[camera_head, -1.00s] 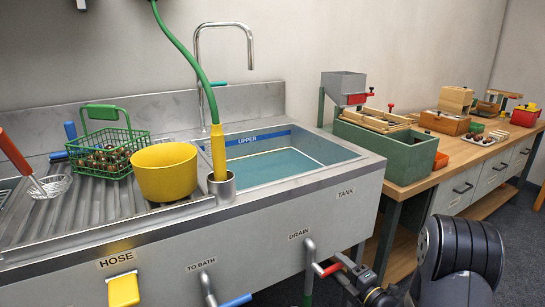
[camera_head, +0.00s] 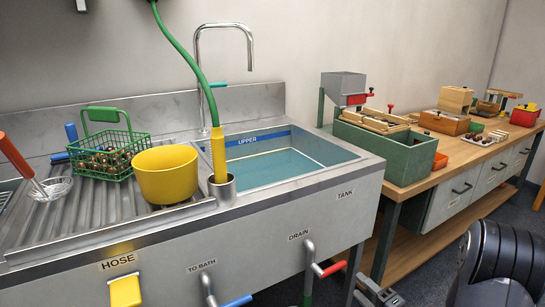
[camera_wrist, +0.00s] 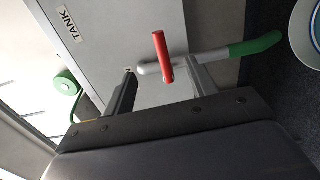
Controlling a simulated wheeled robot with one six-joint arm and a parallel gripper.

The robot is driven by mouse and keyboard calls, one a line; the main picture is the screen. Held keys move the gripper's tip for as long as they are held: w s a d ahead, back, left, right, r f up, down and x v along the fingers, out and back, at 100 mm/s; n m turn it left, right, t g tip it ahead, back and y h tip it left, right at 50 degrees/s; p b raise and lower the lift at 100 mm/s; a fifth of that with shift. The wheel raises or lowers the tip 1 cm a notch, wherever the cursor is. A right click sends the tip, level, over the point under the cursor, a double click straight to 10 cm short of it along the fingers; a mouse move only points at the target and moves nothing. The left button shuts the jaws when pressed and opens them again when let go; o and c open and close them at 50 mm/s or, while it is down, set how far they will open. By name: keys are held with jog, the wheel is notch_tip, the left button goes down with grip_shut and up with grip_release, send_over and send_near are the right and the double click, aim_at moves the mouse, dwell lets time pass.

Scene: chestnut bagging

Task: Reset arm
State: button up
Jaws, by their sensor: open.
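My gripper (camera_wrist: 161,68) is open and empty in the wrist view, with its two dark fingers spread apart. The red drain handle (camera_wrist: 163,57) on its grey pipe shows beyond and between the fingertips, apart from them as far as I can tell. In the head view my gripper (camera_head: 378,292) is low at the bottom edge, partly cut off, below and right of the red drain handle (camera_head: 333,269). My dark arm link fills the lower right corner.
The steel sink (camera_head: 270,215) holds a tank of water. A yellow bowl (camera_head: 166,174) and a green wire basket (camera_head: 105,155) of chestnuts stand on its drainboard. A wooden workbench (camera_head: 440,160) with boxes runs along the right. Floor shows between bench and arm.

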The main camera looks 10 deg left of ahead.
jog(key=shift+s, duration=0.1)
jog(key=w+a+m+b, duration=0.1)
jog(key=w+a, duration=0.4)
jog(key=w, duration=0.2)
jog(key=shift+w+f, duration=0.15)
jog(key=shift+f, duration=0.2)
jog(key=shift+a, duration=0.1)
dwell(0.4)
jog(key=s+d+n, duration=0.1)
jog(key=s+d, duration=0.4)
jog(key=s, duration=0.2)
jog(key=w+a+f+m, duration=0.1)
jog(key=w+a+m, duration=0.3)
jog(key=w, duration=0.3)
jog(key=shift+a+f, duration=0.15)
jog(key=shift+a, duration=0.45)
